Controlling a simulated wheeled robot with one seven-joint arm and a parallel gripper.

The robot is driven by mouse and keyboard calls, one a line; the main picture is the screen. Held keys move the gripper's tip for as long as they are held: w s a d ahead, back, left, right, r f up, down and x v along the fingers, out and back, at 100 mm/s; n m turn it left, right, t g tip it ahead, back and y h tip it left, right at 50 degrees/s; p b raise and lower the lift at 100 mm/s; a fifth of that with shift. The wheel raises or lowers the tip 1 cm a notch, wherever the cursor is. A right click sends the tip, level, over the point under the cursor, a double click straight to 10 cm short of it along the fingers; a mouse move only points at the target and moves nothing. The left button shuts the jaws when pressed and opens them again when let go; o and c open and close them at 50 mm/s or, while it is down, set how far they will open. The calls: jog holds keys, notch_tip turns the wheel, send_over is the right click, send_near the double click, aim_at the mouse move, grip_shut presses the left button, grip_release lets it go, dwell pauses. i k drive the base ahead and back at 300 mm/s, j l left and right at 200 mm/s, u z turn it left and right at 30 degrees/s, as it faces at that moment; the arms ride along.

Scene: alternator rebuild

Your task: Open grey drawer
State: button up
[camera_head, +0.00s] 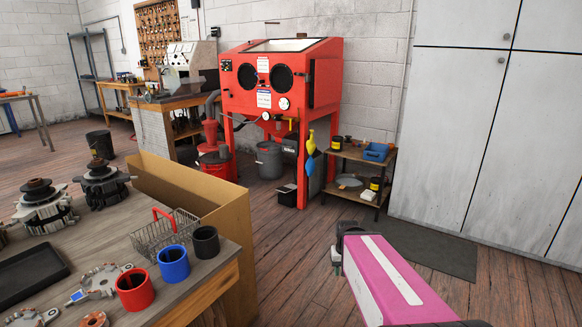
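I cannot make out a grey drawer in this view. Tall pale grey cabinet doors (455,120) with small round knobs stand at the right and appear shut. My pink arm link reaches up from the bottom right, with a dark joint at its far end. No gripper fingers can be made out.
A workbench (185,290) at the lower left holds alternator parts, a black tray (30,278), a wire basket (166,236) and red, blue and black cups. A red blasting cabinet (281,80) and a low shelf (354,160) stand behind. Wooden floor (305,260) is clear between.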

aim_at(294, 145)
jog(key=i+l, duration=1.45)
jog(key=i+u, duration=0.1)
jog(key=i, duration=1.15)
jog(key=i+j, duration=0.7)
jog(key=j, duration=0.25)
